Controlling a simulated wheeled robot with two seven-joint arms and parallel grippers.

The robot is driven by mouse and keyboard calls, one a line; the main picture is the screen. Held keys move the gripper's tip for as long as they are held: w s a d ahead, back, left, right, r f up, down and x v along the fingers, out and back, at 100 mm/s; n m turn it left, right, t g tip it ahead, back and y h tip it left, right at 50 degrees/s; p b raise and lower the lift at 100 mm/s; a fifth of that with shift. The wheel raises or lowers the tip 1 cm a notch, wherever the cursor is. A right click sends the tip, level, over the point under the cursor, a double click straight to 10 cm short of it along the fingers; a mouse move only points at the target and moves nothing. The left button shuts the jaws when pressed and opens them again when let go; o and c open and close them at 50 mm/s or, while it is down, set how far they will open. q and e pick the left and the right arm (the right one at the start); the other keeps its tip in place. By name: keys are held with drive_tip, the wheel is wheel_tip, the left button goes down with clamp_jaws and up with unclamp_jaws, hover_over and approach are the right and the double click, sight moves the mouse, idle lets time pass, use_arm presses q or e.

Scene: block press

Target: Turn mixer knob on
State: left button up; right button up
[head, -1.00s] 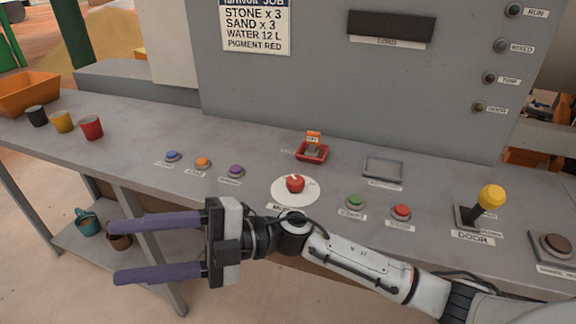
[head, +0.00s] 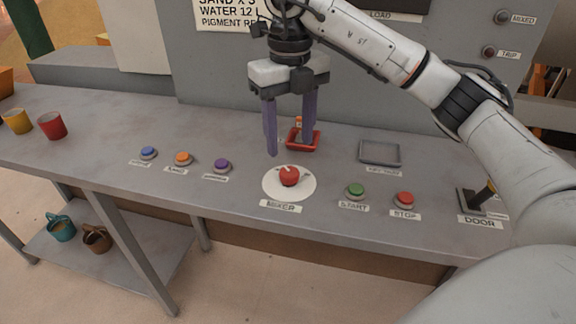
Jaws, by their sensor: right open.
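The mixer knob (head: 289,176) is a red knob on a round white plate (head: 273,194), above the label MIXER, at the middle of the grey panel table. My right gripper (head: 290,148) points down with its two purple fingers apart and empty. Its fingertips show above and just behind the knob in the picture, and I see no contact with it. My left gripper is not in view.
Blue (head: 148,152), orange (head: 183,158) and purple (head: 222,166) buttons sit left of the knob. Green START (head: 356,190) and red STOP (head: 404,199) buttons sit right. A red tray (head: 316,145) is behind the fingers; the DOOR lever (head: 474,201) is partly hidden by my arm.

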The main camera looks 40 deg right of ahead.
sight(289, 171)
wheel_tip(289, 171, down, 8)
drive_tip(key=shift+r, duration=0.25)
drive_tip(key=c, duration=1)
drive_tip(key=shift+c, duration=0.2)
